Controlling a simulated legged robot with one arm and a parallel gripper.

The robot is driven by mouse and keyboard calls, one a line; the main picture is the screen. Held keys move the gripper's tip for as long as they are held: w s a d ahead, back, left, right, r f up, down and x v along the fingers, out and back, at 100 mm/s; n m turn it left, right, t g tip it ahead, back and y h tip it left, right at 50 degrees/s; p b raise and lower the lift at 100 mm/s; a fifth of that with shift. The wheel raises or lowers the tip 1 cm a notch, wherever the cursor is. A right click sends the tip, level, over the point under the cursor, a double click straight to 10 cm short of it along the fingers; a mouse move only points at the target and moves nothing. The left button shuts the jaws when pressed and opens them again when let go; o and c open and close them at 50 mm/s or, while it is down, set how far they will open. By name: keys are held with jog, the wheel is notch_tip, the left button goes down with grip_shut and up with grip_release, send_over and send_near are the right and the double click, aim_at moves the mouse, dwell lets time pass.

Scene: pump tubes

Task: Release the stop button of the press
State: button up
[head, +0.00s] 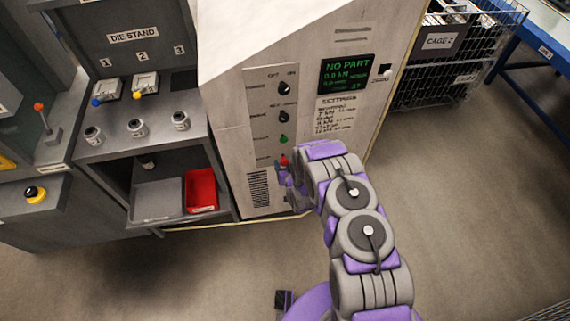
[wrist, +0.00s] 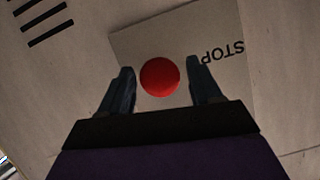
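The red stop button (wrist: 160,76) is in the wrist view, on a plate marked STOP, which reads upside down there. My gripper (wrist: 163,85) is open, with one dark finger on each side of the button in the picture. I cannot tell how deep the fingers reach around it. In the head view the red button (head: 283,160) shows low on the front of the press (head: 235,130), below a green button (head: 283,139). My gripper (head: 283,174) is at the panel by it, and my arm partly hides that area.
The press display (head: 346,73) reads NO PART. Black knobs (head: 284,88) sit above the buttons. A die stand (head: 135,50) and a shelf with a red bin (head: 201,188) are to the left. A wire cage (head: 440,70) stands at the right. The floor on the right is clear.

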jog(key=shift+o, duration=0.3)
jog(key=shift+r, duration=0.1)
jog(key=p+v, duration=0.3)
jog(key=v, duration=1.4)
jog(key=shift+s, duration=0.1)
jog(key=w+d+r+g+h, duration=0.2)
jog(key=w+d+r, duration=0.1)
jog(key=w+r, duration=0.15)
jog(key=s+d+r+m+g+h, duration=0.15)
jog(key=d+r, duration=0.25)
jog(key=r, duration=0.4)
jog(key=s+d+r+g+h, duration=0.1)
jog(key=s+d+r+g, duration=0.2)
jog(key=r, duration=0.6)
jog(key=s+d+r+g, duration=0.1)
jog(key=s+r+g, duration=0.1)
jog(key=s+r, duration=0.5)
jog(key=s+d+r+g, duration=0.1)
jog(key=s+r+g, duration=0.2)
jog(key=s+r, duration=0.4)
jog(key=s+d+r+g, duration=0.1)
jog(key=s+r+g, duration=0.2)
jog(key=s, duration=1.6)
notch_tip(320, 180, up, 4)
jog(key=shift+s+d+f, duration=0.1)
jog(key=shift+s+d, duration=0.05)
jog(key=shift+s, duration=0.15)
